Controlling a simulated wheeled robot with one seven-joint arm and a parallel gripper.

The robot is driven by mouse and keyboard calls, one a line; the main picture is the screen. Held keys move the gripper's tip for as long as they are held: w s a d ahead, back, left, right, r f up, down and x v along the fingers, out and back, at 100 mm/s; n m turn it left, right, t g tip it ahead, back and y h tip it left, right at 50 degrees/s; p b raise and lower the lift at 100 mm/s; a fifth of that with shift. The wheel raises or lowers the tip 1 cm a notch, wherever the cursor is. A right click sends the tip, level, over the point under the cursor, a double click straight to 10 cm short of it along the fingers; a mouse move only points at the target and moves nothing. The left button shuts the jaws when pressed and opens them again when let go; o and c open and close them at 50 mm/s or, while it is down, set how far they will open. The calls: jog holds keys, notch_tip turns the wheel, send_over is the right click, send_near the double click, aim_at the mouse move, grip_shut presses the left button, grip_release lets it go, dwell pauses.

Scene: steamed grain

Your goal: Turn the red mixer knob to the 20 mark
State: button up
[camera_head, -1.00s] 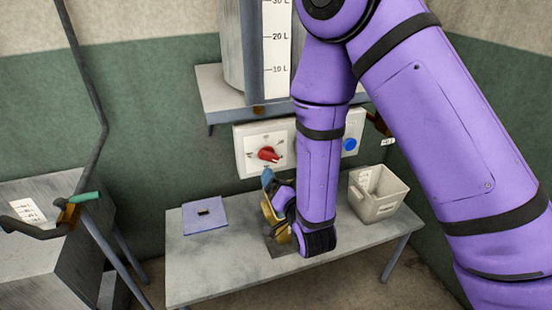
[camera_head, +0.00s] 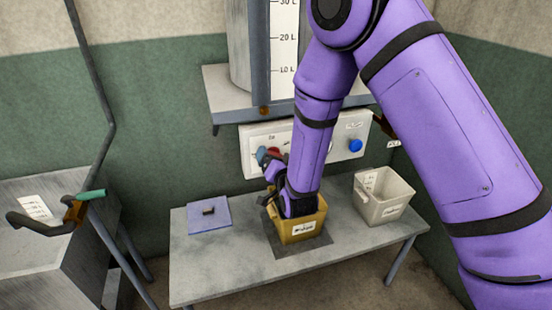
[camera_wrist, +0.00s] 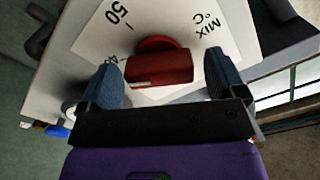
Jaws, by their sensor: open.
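The red mixer knob (camera_head: 273,151) sits on the white wall panel (camera_head: 250,141), partly hidden by my gripper in the head view. In the wrist view the red knob (camera_wrist: 162,68) lies between my gripper's two blue fingertips (camera_wrist: 164,82), with a gap on each side. My gripper (camera_head: 267,160) is open and right at the knob. The panel in the wrist view reads "50" and "MIX °C", with another mark partly hidden by the left finger. The 20 mark is not readable, and I cannot tell exactly where the knob points.
A blue button (camera_head: 355,145) is on the panel's right. Below are a table (camera_head: 205,262), a yellow bin (camera_head: 298,233), a pale bin (camera_head: 383,201) and a blue-grey plate (camera_head: 207,224) with a small brown block. A tank with a litre scale (camera_head: 284,50) stands on the shelf above.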

jog(key=shift+c, duration=0.2)
jog(key=c, duration=0.9)
